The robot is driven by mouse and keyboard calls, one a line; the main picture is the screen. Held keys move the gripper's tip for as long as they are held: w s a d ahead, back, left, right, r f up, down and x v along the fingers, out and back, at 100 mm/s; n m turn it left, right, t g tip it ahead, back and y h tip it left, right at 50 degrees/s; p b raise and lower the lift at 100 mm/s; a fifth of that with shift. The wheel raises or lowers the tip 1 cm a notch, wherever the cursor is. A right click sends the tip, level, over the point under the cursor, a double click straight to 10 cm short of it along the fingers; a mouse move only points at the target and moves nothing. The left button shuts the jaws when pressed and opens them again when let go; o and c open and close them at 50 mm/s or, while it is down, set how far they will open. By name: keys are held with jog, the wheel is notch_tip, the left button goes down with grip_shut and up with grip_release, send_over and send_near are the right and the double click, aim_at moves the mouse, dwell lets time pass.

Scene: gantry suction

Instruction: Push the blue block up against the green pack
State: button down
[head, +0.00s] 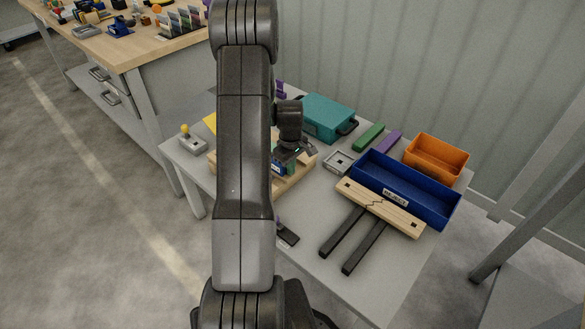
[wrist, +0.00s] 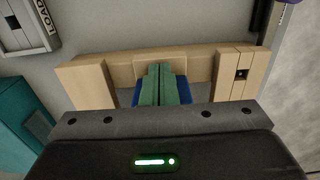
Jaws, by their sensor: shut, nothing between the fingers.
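In the wrist view my gripper (wrist: 159,70) is shut, its two greenish fingers side by side in the middle. Blue surfaces of the blue block (wrist: 126,97) show on both sides of the fingers, inside a light wooden frame (wrist: 120,72). The fingers hide the middle of the block, and I cannot tell whether they touch it. In the head view my gripper (head: 292,152) is low over the wooden frame (head: 297,181), partly behind my arm. I cannot pick out the green pack for certain; a green bar (head: 369,137) lies apart on the table behind.
A teal case (head: 328,118) stands at the back of the table. A blue bin (head: 404,190) and an orange bin (head: 436,155) are on the right. A wooden piece with two dark legs (head: 380,206) lies before the blue bin. A yellow-knobbed device (head: 187,139) stands left.

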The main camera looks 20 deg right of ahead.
jog(key=shift+r, duration=0.1)
notch_tip(320, 180, up, 14)
jog(key=p, duration=0.2)
jog(key=shift+f, duration=0.2)
jog(key=shift+f, duration=0.15)
notch_tip(320, 180, down, 14)
jog(key=shift+r+b, duration=0.1)
jog(key=shift+b, duration=0.95)
jog(key=shift+s+d+r, duration=0.15)
jog(key=shift+s+d, duration=0.3)
jog(key=shift+s, duration=0.3)
